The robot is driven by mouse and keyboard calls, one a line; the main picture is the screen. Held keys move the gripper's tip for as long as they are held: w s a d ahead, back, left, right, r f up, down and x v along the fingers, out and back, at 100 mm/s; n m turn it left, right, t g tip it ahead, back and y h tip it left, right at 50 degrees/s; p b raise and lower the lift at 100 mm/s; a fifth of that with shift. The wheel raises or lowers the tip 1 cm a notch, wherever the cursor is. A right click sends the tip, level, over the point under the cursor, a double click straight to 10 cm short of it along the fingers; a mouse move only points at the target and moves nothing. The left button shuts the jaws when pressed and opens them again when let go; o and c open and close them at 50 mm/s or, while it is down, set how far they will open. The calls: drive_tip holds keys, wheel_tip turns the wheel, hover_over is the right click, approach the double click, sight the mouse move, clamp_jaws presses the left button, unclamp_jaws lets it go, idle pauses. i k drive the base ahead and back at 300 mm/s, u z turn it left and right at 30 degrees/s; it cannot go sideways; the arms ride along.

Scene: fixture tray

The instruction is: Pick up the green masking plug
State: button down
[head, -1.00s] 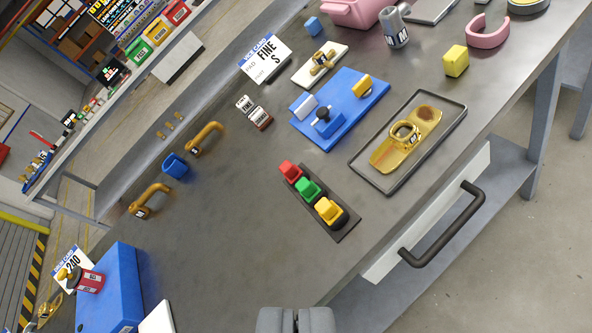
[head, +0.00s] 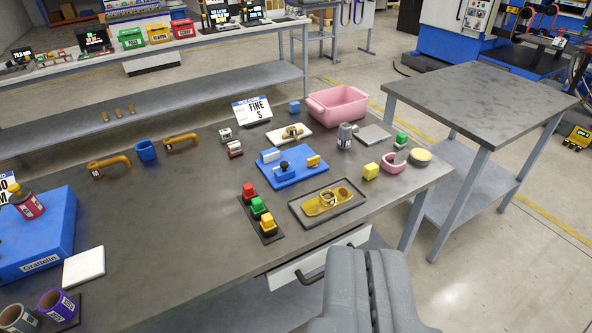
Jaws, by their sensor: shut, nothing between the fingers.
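A green masking plug (head: 258,206) sits in the middle of a dark holder strip (head: 275,238), between a red plug (head: 249,191) and a yellow plug (head: 268,223). The strip lies on the grey workbench near its front edge, left of the tray with the gold part. My gripper (head: 368,252) is at the bottom of the view, to the right of and nearer than the strip. Its two grey fingers are together with nothing between them, apart from the plug.
A black-rimmed tray (head: 342,218) with a gold part and a blue fixture (head: 292,178) stand close to the strip. A drawer with a dark handle (head: 312,278) is below the bench edge. Bare bench lies left of the strip. A small green-topped object (head: 401,139) is at the right.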

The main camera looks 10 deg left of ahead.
sight(257, 207)
drive_tip(key=z, duration=0.25)
drive_tip(key=k, duration=0.35)
drive_tip(key=u, duration=1.05)
drive_tip(key=i, duration=1.6)
drive_tip(key=z, duration=0.8)
